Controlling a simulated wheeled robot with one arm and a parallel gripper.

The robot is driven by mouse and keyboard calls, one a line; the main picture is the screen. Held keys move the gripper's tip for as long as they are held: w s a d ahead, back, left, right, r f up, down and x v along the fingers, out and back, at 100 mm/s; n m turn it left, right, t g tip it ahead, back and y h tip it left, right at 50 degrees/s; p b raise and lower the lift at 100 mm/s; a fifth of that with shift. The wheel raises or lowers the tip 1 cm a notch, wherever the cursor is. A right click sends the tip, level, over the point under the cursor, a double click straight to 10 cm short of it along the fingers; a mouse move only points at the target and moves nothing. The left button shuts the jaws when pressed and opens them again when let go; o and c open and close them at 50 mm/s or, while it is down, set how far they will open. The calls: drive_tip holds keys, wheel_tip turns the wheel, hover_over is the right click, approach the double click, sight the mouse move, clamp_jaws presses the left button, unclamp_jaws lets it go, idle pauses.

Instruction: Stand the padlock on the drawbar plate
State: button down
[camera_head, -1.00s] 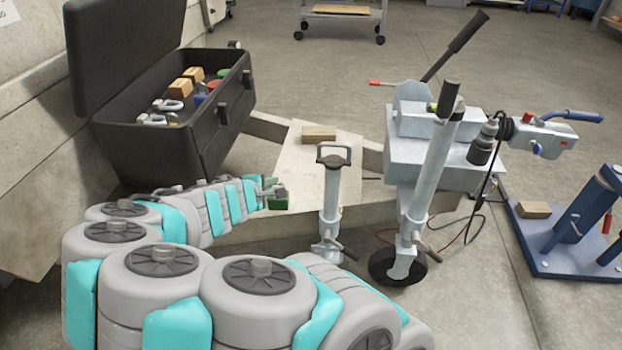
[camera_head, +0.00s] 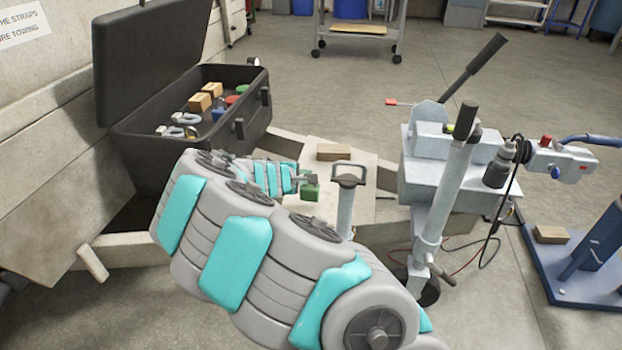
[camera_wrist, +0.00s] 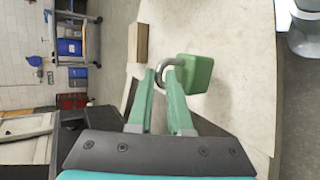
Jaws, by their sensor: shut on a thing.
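The padlock has a green block body (camera_head: 311,193) and a grey shackle. My gripper (camera_head: 303,178) is shut on its shackle, with the body hanging below, roughly upright. In the wrist view, the green fingertips (camera_wrist: 165,80) close around the shackle and the padlock body (camera_wrist: 196,73) sticks out beyond them. The drawbar plate (camera_head: 322,169) is a pale flat sheet on the trailer frame. The padlock is over the plate's left part in the head view; I cannot tell whether its underside touches. The plate (camera_wrist: 238,45) fills the background behind the padlock in the wrist view.
A wooden block (camera_head: 334,152) lies on the plate's far part. The open black toolbox (camera_head: 150,150) stands left, holding padlocks and small boxes. A grey winch housing (camera_head: 425,178) stands at right.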

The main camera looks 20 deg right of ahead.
drive_tip(key=w+d, duration=0.3)
drive_tip(key=shift+f, duration=1.9)
drive_tip(key=shift+f, duration=0.1)
drive_tip(key=c, duration=0.8)
unclamp_jaws()
drive_tip(key=shift+c, duration=0.2)
drive_tip(key=v, duration=1.2)
